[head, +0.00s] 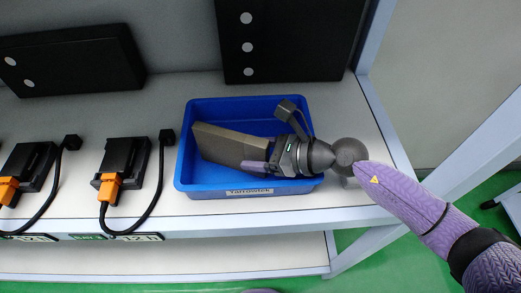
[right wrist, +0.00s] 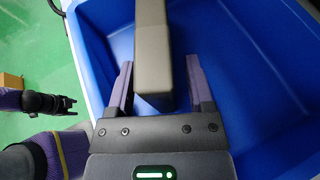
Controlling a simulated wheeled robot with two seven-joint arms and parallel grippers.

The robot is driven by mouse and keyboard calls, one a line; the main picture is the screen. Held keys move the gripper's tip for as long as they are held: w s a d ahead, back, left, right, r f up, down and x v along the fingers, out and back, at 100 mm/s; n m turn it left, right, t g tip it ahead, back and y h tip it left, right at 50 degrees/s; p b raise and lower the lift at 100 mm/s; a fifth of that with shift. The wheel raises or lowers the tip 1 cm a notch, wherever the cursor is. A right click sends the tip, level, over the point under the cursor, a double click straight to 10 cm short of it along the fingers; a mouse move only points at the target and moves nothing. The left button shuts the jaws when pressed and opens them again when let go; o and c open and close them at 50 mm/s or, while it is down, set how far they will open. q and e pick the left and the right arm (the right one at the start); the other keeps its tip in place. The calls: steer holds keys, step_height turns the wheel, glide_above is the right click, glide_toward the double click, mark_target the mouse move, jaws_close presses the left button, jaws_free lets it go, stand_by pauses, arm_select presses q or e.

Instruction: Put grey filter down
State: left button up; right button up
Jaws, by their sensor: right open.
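The grey filter (head: 228,145) is a long grey-brown block inside the blue bin (head: 184,178) on the shelf. In the right wrist view the filter (right wrist: 152,50) runs between the two purple fingers. My right gripper (head: 256,167) reaches over the bin's right side. It also shows in the right wrist view (right wrist: 158,85), open, with a finger on each side of the filter and visible gaps beside it. The filter's underside is hidden. My left gripper (right wrist: 68,105) shows small at the left of the right wrist view, away from the bin; its jaw state is unclear.
Black devices with orange plugs (head: 109,187) and cables sit on the shelf (head: 290,216) left of the bin. Black panels (head: 292,40) stand behind. A pale frame post (head: 378,30) rises at the right. Inside the bin, blue floor beside the filter is free.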

steer(key=shift+r, duration=0.2)
steer(key=v, duration=1.2)
steer(key=shift+b, duration=0.3)
